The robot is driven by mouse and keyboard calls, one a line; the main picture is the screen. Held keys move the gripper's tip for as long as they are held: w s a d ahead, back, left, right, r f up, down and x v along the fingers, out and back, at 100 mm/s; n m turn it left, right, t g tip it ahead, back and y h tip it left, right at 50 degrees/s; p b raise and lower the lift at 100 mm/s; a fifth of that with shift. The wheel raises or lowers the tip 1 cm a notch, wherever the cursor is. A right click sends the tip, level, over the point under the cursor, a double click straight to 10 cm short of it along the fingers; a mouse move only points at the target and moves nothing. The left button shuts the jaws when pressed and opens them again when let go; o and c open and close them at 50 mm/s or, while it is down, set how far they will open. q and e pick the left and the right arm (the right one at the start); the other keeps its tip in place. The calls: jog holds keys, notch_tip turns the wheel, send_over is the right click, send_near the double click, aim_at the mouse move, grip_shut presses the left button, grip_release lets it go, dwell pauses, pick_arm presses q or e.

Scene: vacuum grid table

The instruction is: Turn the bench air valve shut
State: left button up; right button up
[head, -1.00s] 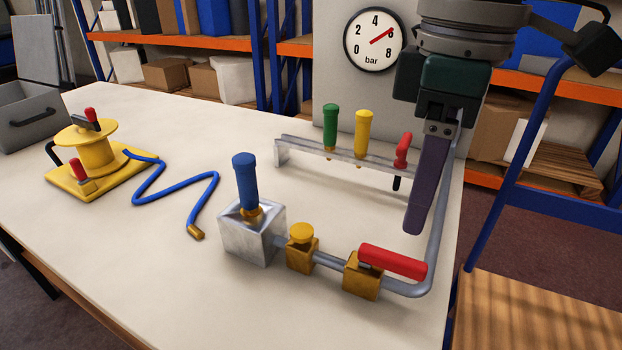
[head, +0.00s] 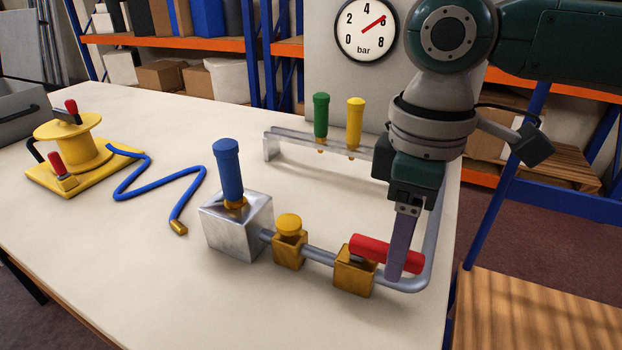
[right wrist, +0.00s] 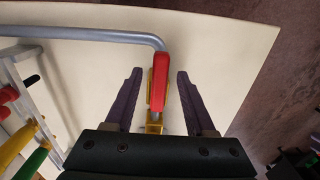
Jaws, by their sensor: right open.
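The bench air valve has a brass-yellow body (head: 354,273) on a grey pipe (head: 320,256). Its red lever (head: 375,251) lies along the pipe, pointing right in the head view. My right gripper (head: 396,276) is open and lowered over the lever's outer part. In the right wrist view the lever (right wrist: 160,82) stands between the two purple fingers (right wrist: 159,74), with a gap visible on each side. In the head view one finger hides part of the lever and pipe. My left gripper is not in view.
A metal block (head: 238,225) with a blue-handled tool (head: 228,170) and a brass knob (head: 289,224) sit left of the valve. Behind is a rack (head: 285,139) with green and yellow handles. A gauge (head: 366,29) points near 6. A blue hose (head: 160,187) lies left.

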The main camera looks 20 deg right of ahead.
jog(key=shift+c, duration=0.2)
grip_shut()
dwell(1.1)
